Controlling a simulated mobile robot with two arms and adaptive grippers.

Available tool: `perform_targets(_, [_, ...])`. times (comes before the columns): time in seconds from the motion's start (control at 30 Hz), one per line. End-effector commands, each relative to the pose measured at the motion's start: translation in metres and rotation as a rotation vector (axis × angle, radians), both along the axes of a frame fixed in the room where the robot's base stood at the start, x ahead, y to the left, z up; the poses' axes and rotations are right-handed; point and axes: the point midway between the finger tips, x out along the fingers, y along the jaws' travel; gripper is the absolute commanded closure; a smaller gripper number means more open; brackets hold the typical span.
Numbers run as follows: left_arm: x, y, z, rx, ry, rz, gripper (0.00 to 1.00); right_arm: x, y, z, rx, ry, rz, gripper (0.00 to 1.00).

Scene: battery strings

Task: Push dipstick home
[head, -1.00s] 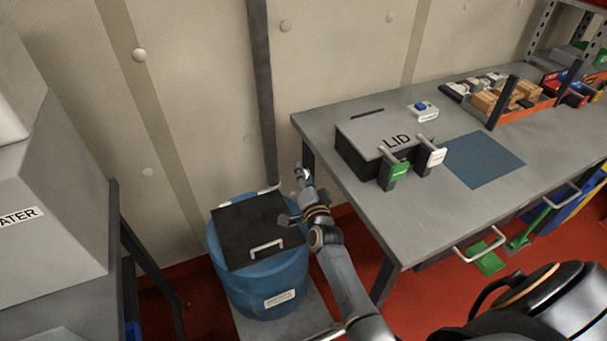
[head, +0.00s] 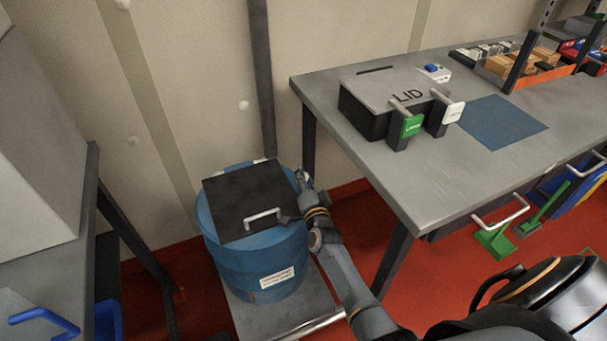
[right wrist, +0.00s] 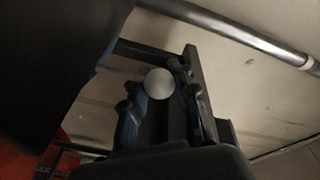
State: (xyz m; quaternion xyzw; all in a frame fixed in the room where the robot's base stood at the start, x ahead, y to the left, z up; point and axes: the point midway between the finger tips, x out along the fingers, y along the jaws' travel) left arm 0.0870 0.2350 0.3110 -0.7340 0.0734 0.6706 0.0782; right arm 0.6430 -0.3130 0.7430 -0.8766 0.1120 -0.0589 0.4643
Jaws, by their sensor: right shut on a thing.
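The blue drum (head: 275,250) stands on a low grey platform, with a black square lid (head: 240,190) with a handle on top. My right gripper (head: 303,181) is at the drum's right rim, beside the lid. In the right wrist view its fingers (right wrist: 160,90) are shut around a pale round knob (right wrist: 157,83), seen end-on, which appears to be the dipstick's head. My left gripper is not in view.
A grey workbench (head: 420,170) at right carries a box marked LID (head: 385,88), with green and white tags in front. A dark post (head: 262,80) rises behind the drum. A grey cabinet (head: 35,150) stands at left. Red floor lies between drum and bench.

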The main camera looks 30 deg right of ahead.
Motion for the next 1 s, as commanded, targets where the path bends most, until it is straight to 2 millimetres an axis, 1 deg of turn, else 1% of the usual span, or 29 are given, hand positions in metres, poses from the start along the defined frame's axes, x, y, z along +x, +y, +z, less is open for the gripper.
perform_targets(0.03, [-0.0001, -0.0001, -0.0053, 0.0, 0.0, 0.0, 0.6, -0.0013, 0.0009, -0.0087, 0.0, 0.006, 0.001, 1.0])
perform_targets(0.47, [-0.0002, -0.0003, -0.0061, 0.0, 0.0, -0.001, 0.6, -0.0029, 0.0015, -0.0145, 0.004, 0.014, 0.002, 1.0])
perform_targets(0.5, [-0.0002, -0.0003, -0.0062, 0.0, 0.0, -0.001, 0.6, -0.003, 0.0016, -0.0149, 0.004, 0.014, 0.002, 0.68])
perform_targets(0.6, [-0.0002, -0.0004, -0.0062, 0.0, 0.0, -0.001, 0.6, -0.0027, 0.0015, -0.0145, 0.004, 0.014, 0.002, 0.49])
perform_targets(0.87, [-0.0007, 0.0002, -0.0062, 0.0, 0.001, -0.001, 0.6, -0.0013, 0.0006, -0.0103, 0.002, 0.006, 0.0, 0.49])
perform_targets(1.0, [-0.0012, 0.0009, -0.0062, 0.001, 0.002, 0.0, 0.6, -0.0075, 0.0024, -0.0103, 0.002, 0.005, 0.001, 0.49])
